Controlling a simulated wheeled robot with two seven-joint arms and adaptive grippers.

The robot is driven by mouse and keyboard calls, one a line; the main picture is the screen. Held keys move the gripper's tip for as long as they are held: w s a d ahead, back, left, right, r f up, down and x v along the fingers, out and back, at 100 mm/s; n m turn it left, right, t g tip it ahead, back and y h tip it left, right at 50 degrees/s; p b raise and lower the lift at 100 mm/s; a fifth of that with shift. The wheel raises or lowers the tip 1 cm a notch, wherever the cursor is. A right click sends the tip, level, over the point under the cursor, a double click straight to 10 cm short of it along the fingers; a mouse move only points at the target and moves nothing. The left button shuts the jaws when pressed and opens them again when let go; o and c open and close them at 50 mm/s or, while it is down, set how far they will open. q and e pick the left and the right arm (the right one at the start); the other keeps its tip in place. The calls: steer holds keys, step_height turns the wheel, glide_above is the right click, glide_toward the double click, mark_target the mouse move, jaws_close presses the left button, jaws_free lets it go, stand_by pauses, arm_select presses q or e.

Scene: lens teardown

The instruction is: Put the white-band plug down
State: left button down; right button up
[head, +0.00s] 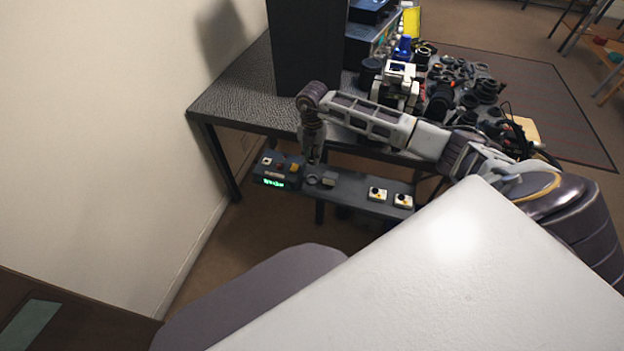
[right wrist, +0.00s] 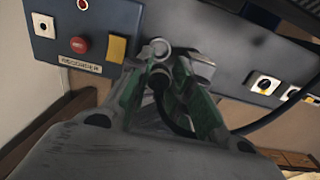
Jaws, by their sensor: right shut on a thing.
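My right gripper (head: 313,162) reaches down to the front of the dark control panel (head: 348,188) under the table. In the right wrist view its fingers (right wrist: 160,66) are shut on a dark plug (right wrist: 159,80) with a black cable curving back from it. No white band can be made out on the plug. The fingertips are right at the panel, close to a round metal socket (right wrist: 156,48). I cannot tell whether the plug touches the socket or sits in it. My left gripper is not in view.
The panel carries a red button (right wrist: 81,45), a yellow switch (right wrist: 116,48), a RECORDER label (right wrist: 80,64) and white-plated knobs (head: 377,194). A green display (head: 274,183) glows at its left end. Above, the table (head: 240,100) holds several dark lens parts (head: 440,98).

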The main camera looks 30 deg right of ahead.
step_height(320, 180, down, 5)
steer(key=shift+f, duration=0.6)
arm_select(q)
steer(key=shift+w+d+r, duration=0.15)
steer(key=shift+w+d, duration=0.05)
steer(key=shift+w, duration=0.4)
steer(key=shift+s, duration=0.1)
arm_select(e)
steer(key=shift+f, duration=0.55)
step_height(320, 180, down, 2)
steer(key=shift+f+b, duration=0.2)
steer(key=shift+b, duration=0.15)
steer(key=shift+f, duration=0.1)
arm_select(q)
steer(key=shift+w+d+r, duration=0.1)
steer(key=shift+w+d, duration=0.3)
arm_select(e)
steer(key=shift+f, duration=0.25)
